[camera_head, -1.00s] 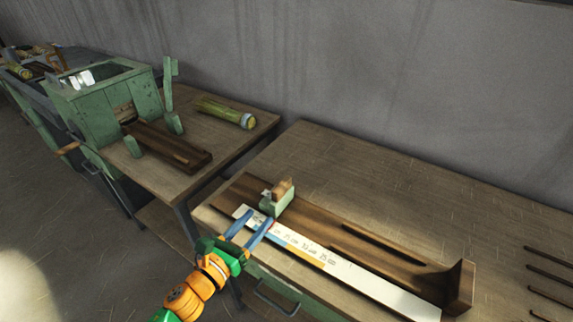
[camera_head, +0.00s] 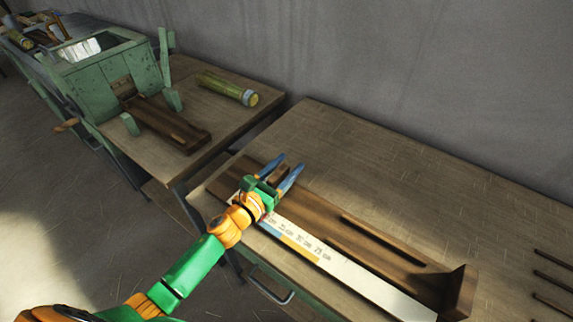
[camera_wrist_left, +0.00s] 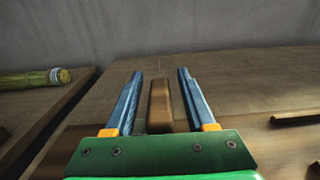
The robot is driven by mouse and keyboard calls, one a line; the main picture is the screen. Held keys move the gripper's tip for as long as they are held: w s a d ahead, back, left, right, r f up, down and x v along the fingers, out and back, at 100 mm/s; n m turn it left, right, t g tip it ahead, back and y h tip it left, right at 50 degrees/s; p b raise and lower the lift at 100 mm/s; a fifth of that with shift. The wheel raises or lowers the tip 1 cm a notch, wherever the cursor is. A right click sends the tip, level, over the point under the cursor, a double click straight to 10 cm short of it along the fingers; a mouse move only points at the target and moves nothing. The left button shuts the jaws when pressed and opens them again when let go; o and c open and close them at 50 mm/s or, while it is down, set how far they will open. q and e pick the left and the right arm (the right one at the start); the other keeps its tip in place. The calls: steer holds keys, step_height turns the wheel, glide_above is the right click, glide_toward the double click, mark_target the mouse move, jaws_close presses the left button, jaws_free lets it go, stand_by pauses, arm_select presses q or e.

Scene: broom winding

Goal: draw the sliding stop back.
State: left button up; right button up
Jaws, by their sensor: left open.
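The sliding stop's wooden handle (camera_head: 280,173) shows between the blue fingers of my left gripper (camera_head: 290,162) in the head view. My left gripper is open, with one finger on each side of the handle. In the left wrist view the brown handle (camera_wrist_left: 160,105) stands between the two fingers (camera_wrist_left: 160,72), with a gap visible on both sides. The stop's green body is hidden behind the gripper. The stop sits at the left end of the wooden measuring board (camera_head: 375,262), beside a white printed scale (camera_head: 350,271). My right gripper is not in view.
An upright wooden end block (camera_head: 459,290) stands at the board's right end. A green machine (camera_head: 115,80) and a bundle of straw (camera_head: 228,89) are on the left bench. Several thin dark strips (camera_head: 553,258) lie at the far right. The bench behind the board is clear.

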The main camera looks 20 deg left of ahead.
arm_select(q)
steer(key=shift+s, duration=0.1)
jaws_close()
stand_by(1.3)
